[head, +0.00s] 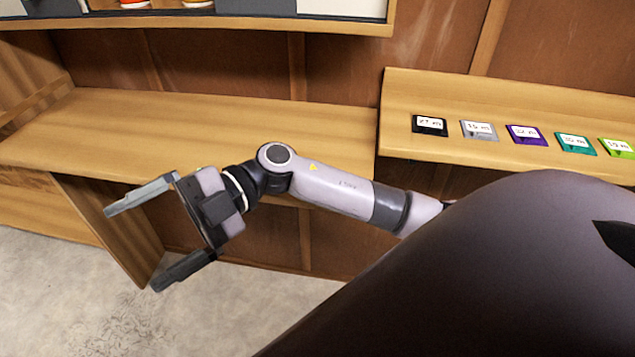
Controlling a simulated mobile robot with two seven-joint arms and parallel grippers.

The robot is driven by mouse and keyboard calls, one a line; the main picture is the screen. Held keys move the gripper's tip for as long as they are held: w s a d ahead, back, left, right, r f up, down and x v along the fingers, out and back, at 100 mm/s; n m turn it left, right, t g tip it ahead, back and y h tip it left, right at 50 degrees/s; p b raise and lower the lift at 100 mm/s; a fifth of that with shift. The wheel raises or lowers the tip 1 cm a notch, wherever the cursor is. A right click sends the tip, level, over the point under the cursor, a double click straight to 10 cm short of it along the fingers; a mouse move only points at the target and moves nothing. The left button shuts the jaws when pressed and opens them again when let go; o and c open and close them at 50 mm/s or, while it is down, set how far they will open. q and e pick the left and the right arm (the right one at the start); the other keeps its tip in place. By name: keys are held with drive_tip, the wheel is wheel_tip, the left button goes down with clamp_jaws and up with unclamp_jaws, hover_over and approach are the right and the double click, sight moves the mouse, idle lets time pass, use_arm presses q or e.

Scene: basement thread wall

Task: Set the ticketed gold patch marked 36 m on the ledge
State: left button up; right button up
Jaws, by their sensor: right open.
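No gold patch marked 36 m shows in the head view. My right gripper (150,238) is open, with nothing between its fingers. It hangs in front of and below the front edge of a bare wooden ledge (210,125) on the left. A second, slightly higher wooden ledge (420,88) on the right holds a row of patches with white tickets: black (430,132), grey (478,138), purple (527,142), teal (576,149) and lime green (617,152). Their markings are too small to read surely. My left gripper is not in view.
An upper shelf (250,24) crosses the top left, with orange-and-white items (135,3) partly cut off. An upright wooden panel (108,225) stands under the left ledge, close to my right gripper. The left ledge top and the pale floor (60,300) are clear.

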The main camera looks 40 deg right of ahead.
drive_tip(key=w+d+f+m+t+h, duration=0.2)
drive_tip(key=d+f+m+t+h, duration=0.3)
drive_tip(key=m+t, duration=0.55)
drive_tip(key=w+d+f+m+t+h, duration=0.1)
drive_tip(key=d+f+m+t+h, duration=0.3)
drive_tip(key=f+m+t, duration=0.45)
drive_tip(key=s+d+f+m+g+h, duration=0.3)
drive_tip(key=s+d+f+m, duration=0.1)
drive_tip(key=s+f, duration=0.3)
drive_tip(key=s+d+f+m+g+h, duration=0.3)
drive_tip(key=s+f, duration=0.3)
drive_tip(key=f, duration=0.4)
drive_tip(key=shift+s+d+m+g+h, duration=0.4)
drive_tip(key=shift+m+g+h, duration=0.15)
drive_tip(key=shift+m, duration=0.25)
